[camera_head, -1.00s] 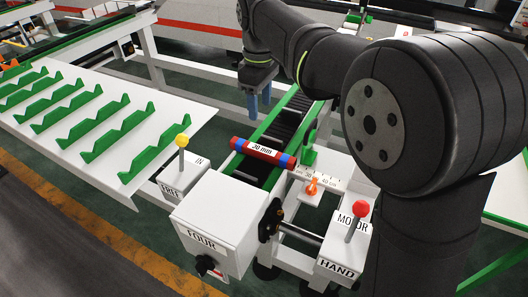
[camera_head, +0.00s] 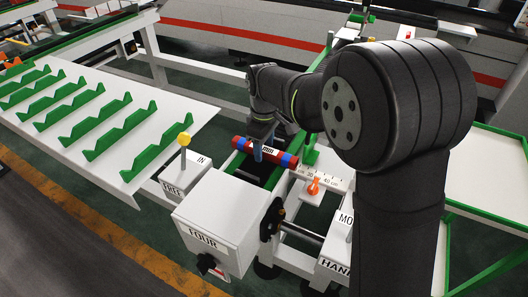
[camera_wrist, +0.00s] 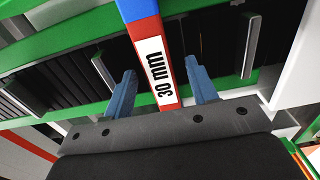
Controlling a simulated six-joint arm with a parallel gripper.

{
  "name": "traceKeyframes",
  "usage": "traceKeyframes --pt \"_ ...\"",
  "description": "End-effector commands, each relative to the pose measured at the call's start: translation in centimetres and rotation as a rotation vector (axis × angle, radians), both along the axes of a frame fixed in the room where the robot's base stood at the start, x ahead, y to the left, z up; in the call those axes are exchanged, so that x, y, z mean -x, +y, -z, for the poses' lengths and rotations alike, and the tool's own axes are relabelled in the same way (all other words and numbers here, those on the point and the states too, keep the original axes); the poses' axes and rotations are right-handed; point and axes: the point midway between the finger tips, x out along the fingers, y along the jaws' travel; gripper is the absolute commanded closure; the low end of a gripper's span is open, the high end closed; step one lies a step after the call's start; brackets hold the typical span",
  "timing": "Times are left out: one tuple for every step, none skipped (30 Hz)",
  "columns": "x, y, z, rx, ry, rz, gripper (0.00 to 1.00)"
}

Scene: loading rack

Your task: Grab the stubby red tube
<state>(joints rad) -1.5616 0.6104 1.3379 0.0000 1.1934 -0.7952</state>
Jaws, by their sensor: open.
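The stubby red tube (camera_head: 247,145) has blue bands near its ends and a white "30 mm" label. It lies across the green-edged conveyor in the head view. In the wrist view the tube (camera_wrist: 168,48) runs between the two blue fingers of my gripper (camera_wrist: 162,92), with a visible gap on each side. My gripper (camera_head: 264,148) is open at the tube's middle in the head view and hides part of the label. I cannot tell exactly how far down the fingers reach around the tube.
A white control box (camera_head: 217,222) marked "FOUR" stands in front of the conveyor. A yellow-knobbed lever (camera_head: 183,141) stands left of it. An orange pointer (camera_head: 313,187) is to the right. A white rack with green notched strips (camera_head: 120,125) fills the left.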

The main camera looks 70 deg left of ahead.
Motion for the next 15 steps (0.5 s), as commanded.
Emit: traceKeyframes --pt "0.01 -0.01 0.42 0.000 0.000 0.000 0.47" --pt "0.01 -0.01 0.58 0.000 0.000 0.000 0.47" --pt "0.01 -0.01 0.70 0.000 0.000 0.000 0.47" --pt "0.01 0.00 0.74 0.000 0.000 0.000 0.47" --pt "0.01 0.00 0.75 -0.001 0.000 0.000 0.47" --pt "0.01 0.01 0.74 -0.001 0.000 0.000 0.47" --pt "0.01 0.01 0.73 -0.001 0.000 0.000 0.47" --pt "0.01 0.01 0.73 -0.001 0.000 0.000 0.47" --pt "0.01 0.01 0.72 -0.001 0.000 0.000 0.47" --pt "0.01 0.01 0.72 -0.001 0.000 0.000 0.51" --pt "0.01 0.01 0.71 -0.001 0.000 0.000 0.57" --pt "0.01 0.01 0.71 -0.001 0.000 0.000 0.65" --pt "0.01 0.01 0.71 -0.001 0.000 0.000 0.71" --pt "0.01 0.01 0.70 -0.001 0.000 0.000 0.77" --pt "0.01 0.01 0.70 -0.001 0.000 0.000 0.85"
